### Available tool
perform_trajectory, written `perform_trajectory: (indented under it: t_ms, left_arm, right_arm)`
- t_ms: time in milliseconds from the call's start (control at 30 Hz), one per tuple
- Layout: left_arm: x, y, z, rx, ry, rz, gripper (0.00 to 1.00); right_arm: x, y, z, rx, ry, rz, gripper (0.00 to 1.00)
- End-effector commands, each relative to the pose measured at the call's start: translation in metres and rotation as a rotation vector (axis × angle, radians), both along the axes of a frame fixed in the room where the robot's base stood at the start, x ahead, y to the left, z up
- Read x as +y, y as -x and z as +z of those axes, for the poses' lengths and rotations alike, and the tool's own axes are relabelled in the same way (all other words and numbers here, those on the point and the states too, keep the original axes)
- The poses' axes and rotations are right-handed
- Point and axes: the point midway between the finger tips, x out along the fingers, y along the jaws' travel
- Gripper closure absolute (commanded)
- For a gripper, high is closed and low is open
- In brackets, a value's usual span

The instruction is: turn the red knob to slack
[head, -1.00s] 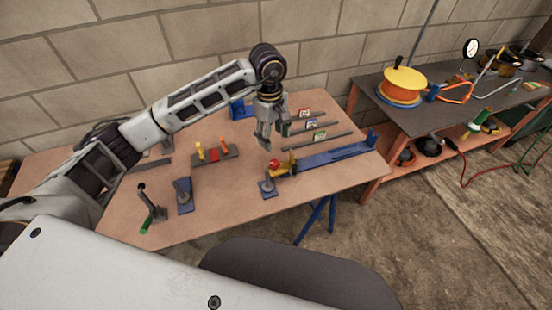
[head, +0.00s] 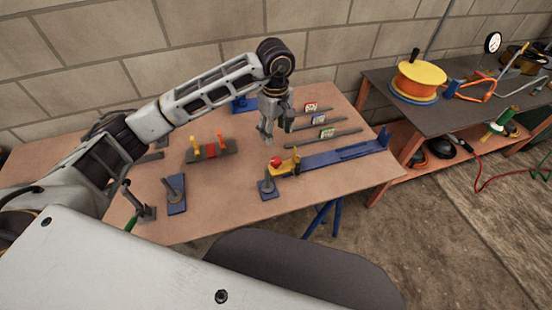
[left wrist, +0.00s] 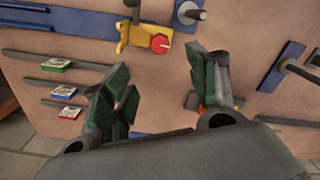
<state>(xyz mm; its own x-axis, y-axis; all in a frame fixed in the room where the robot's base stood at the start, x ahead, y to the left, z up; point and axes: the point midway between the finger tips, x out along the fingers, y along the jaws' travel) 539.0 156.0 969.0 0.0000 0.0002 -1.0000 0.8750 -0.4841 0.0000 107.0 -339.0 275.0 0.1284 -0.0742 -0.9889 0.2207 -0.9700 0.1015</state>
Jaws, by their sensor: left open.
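The red knob (head: 277,161) sits on a yellow mount (head: 285,166) at the near end of a blue rail (head: 335,154) on the table. In the left wrist view the red knob (left wrist: 160,43) shows near the top, on its yellow mount (left wrist: 135,38). My left gripper (head: 268,138) is above the table, behind the knob and apart from it, pointing down. In the left wrist view its two green-padded fingers (left wrist: 165,90) are spread with nothing between them. My right gripper is not in view.
Grey bars with small cards (head: 327,132) lie right of the gripper. A block with yellow and orange levers (head: 210,152) stands left. Blue-based lever fixtures (head: 176,194) stand near the front. A dark side table (head: 440,107) with an orange reel is at the right.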

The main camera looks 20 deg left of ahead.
Motion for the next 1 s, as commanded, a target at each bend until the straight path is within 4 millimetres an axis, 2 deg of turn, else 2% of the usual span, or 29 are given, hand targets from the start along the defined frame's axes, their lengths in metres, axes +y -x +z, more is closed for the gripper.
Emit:
perform_trajectory:
  t_ms: [267,467,1000]
  left_arm:
    - [0.000,0.000,-0.002,0.000,0.000,0.000,0.42]
    - [0.000,0.000,-0.013,0.002,0.000,0.001,0.42]
    - [0.000,0.001,-0.080,0.004,0.000,0.000,0.42]
  right_arm:
    - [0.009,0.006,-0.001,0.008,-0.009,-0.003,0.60]
    - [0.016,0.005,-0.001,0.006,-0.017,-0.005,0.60]
    - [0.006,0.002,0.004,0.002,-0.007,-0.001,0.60]
